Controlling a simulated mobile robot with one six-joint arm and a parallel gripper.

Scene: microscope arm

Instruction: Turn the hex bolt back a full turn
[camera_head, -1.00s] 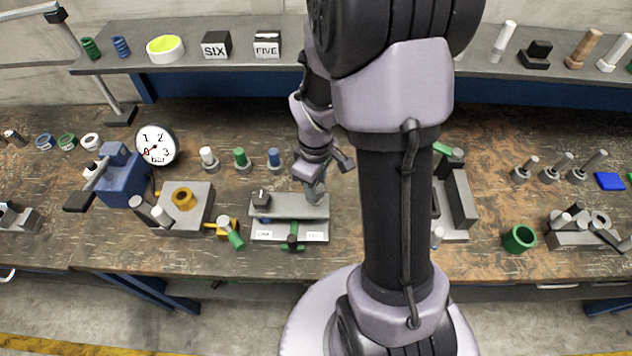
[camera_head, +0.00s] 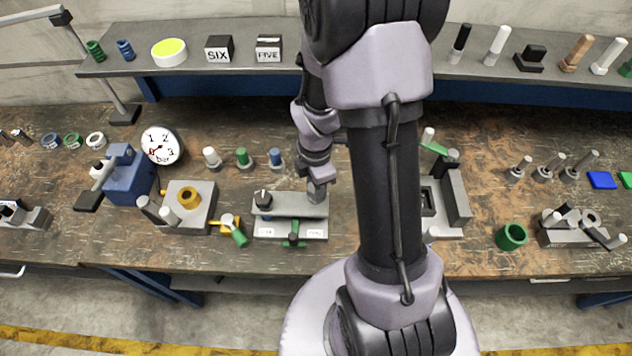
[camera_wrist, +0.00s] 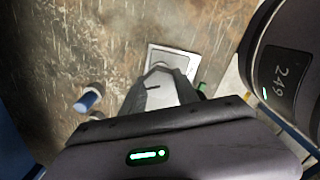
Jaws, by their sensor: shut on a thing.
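My gripper (camera_head: 317,194) is at the right end of a grey block fixture (camera_head: 288,208) with a black knob (camera_head: 263,198) on its left end. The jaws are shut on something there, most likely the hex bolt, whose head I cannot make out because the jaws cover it. In the wrist view the gripper (camera_wrist: 157,72) points down at a pale plate (camera_wrist: 188,62) of the fixture.
A grey block with a yellow ring (camera_head: 187,197) and a blue vise (camera_head: 130,178) stand to the left. Pegs on round bases, including a blue one (camera_head: 275,157), stand behind. A grey bracket (camera_head: 456,198) stands right of my arm. A shelf (camera_head: 200,65) runs along the back.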

